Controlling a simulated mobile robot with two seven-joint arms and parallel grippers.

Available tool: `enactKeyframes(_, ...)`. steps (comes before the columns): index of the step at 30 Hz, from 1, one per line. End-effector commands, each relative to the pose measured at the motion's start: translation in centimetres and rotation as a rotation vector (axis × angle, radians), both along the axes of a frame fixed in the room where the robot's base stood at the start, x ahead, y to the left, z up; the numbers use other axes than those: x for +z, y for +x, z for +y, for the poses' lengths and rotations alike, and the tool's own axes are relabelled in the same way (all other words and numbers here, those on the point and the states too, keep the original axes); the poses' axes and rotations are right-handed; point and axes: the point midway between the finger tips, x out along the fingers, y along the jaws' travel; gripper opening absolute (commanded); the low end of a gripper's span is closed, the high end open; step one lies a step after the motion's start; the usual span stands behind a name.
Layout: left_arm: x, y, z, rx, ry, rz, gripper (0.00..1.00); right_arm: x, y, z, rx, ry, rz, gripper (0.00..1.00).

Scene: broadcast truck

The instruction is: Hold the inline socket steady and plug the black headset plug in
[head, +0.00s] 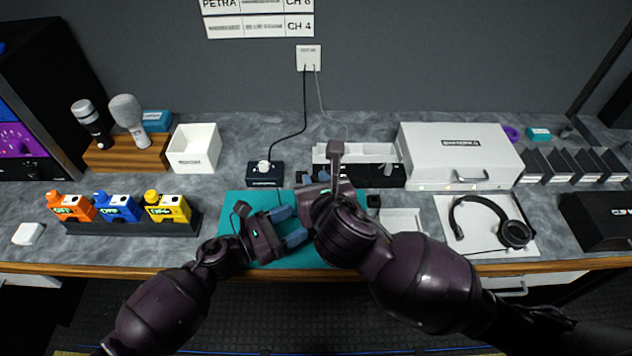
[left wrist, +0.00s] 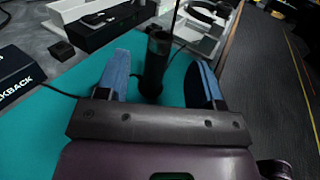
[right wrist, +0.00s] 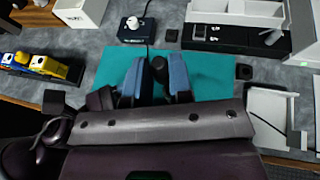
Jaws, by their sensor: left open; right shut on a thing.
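My right gripper (head: 312,192) is over the teal mat, shut on a black cylinder (right wrist: 178,74) that shows between its blue fingers in the right wrist view. My left gripper (head: 292,226) is open over the mat, in front of the right one. In the left wrist view a black upright cylinder (left wrist: 155,62) shows between its spread blue fingers, not gripped by them. A thin dark cable rises above that cylinder, and another runs in from the left. I cannot tell which piece is the inline socket and which is the headset plug. The arms hide part of the mat.
The headset (head: 490,222) lies on a white sheet at right. A talkback box (head: 265,174) stands behind the teal mat (head: 232,204). A white case (head: 458,150) stands behind right. Coloured packs (head: 115,208) stand in a black rack at left.

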Motion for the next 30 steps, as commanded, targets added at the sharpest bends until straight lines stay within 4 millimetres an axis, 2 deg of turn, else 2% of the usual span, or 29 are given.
enactKeyframes(7,0.1,1.6,-2.7,-0.001,-0.002,-0.001,0.61,0.0,0.0,0.0,0.0,0.0,0.0,0.0)
enactKeyframes(15,0.0,2.7,-4.7,0.0,-0.002,0.001,0.61,0.0,0.0,0.0,0.0,0.0,0.0,0.0)
enactKeyframes(28,0.0,3.0,-5.2,0.0,0.0,0.001,0.61,0.0,0.0,0.0,0.0,0.0,0.0,0.0)
enactKeyframes(29,0.0,3.0,-5.2,0.0,0.0,0.001,0.59,0.0,0.0,0.0,0.0,0.0,0.0,0.0)
enactKeyframes(30,0.0,3.0,-5.2,0.0,0.0,0.001,0.53,0.0,0.0,0.0,0.0,0.0,0.0,0.0)
